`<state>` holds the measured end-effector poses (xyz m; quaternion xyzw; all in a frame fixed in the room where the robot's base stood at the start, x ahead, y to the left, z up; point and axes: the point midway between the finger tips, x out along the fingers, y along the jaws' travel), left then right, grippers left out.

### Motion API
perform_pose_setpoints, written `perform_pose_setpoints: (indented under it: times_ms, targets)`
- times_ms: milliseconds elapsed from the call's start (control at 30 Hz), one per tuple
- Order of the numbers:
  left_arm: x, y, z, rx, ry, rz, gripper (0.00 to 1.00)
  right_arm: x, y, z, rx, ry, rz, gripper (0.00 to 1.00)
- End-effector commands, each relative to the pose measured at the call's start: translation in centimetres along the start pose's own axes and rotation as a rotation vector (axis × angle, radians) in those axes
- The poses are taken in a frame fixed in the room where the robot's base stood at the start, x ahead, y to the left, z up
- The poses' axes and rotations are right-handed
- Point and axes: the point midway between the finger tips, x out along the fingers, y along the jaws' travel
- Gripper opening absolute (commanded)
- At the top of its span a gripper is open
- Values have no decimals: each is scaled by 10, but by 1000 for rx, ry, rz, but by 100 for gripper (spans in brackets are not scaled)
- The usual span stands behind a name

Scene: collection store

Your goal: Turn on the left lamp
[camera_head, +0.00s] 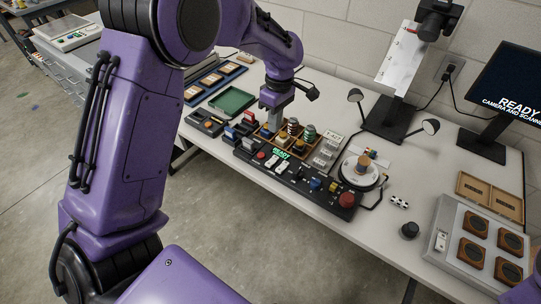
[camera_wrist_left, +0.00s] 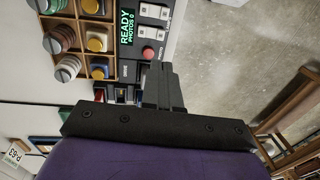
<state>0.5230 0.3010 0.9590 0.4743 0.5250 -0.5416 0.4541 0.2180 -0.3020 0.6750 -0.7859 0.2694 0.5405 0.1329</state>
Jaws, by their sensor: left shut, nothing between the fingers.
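The left lamp (camera_head: 355,95) is a small dark round head on a thin arm, left of the camera stand; no glow shows on it. The right lamp (camera_head: 431,126) matches it on the other side. A black control panel (camera_head: 345,213) lies along the table's front edge, with white switches (camera_head: 270,161), blue and yellow controls, a red button (camera_head: 347,200) and a green "READY" display (camera_head: 281,153). My left gripper (camera_head: 272,122) points down, shut and empty, over the panel's left end. In the left wrist view its closed fingertips (camera_wrist_left: 158,72) are near the display's end of the panel.
A wooden sorting tray (camera_head: 302,126) with colored pieces stands behind the panel, close to my gripper. A round turntable (camera_head: 358,172) stands right of it. A monitor (camera_head: 510,85) stands at the back right.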

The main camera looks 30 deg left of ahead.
Motion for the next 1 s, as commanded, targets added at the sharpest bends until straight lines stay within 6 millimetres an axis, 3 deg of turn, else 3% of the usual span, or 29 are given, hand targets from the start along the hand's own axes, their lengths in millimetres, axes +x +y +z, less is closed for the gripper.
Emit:
perform_pose_setpoints:
  times_ms: [533,700,1000]
  targets:
    - [111,-2,-1,-3,-2,-4,0,-6,0,-3,0,0,0,43]
    - [128,-2,-2,-2,-1,-1,0,-8,1,-3,0,0,0,43]
    - [131,-2,-2,-2,-1,0,0,-8,1,-3,0,0,0,43]
